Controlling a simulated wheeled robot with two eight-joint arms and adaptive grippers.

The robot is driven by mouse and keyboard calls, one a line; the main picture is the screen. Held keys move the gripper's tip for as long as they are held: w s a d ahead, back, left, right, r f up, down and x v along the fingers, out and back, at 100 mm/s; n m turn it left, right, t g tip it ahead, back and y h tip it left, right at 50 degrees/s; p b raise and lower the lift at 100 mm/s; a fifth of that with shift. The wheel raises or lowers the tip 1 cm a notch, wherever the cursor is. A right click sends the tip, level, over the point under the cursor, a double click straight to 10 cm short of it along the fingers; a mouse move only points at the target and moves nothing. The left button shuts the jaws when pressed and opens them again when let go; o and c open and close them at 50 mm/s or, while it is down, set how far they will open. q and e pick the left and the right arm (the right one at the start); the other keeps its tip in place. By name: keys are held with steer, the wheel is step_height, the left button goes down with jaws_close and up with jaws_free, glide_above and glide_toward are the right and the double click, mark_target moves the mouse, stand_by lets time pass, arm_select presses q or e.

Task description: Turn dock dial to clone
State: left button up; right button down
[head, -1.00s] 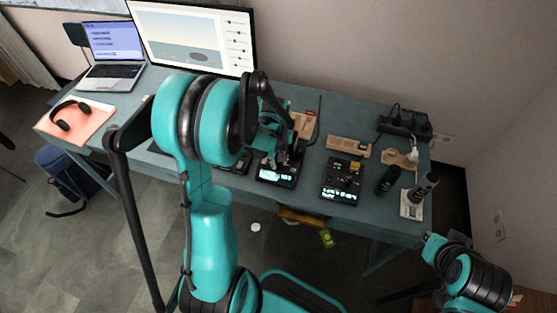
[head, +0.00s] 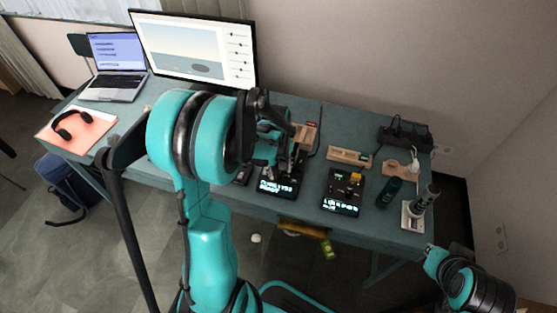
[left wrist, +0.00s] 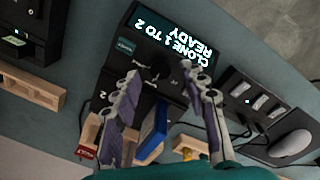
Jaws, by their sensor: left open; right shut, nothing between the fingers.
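The black dock (left wrist: 155,85) has a lit screen (left wrist: 168,42) reading "CLONE 1 TO 2 READY" in the left wrist view. Its screen also shows in the head view (head: 278,187). A dark round dial (left wrist: 161,68) sits just below the screen, partly hard to make out against the black body. My left gripper (left wrist: 161,74) is open, with one finger on each side of the dial; whether they touch it I cannot tell. It points down at the dock in the head view (head: 283,165). A blue block (left wrist: 153,130) stands at the dock's slot side. My right gripper does not show; only part of that arm does.
A second black device (head: 342,190) with a lit screen stands right of the dock. In the wrist view, a switch panel (left wrist: 262,102) and a mouse (left wrist: 290,143) lie beside the dock.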

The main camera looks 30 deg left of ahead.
mark_target(278, 175)
arm_select(q)
step_height(278, 175, up, 11)
steer(key=shift+s+a+f, duration=0.15)
steer(key=shift+s, duration=0.15)
stand_by(0.4)
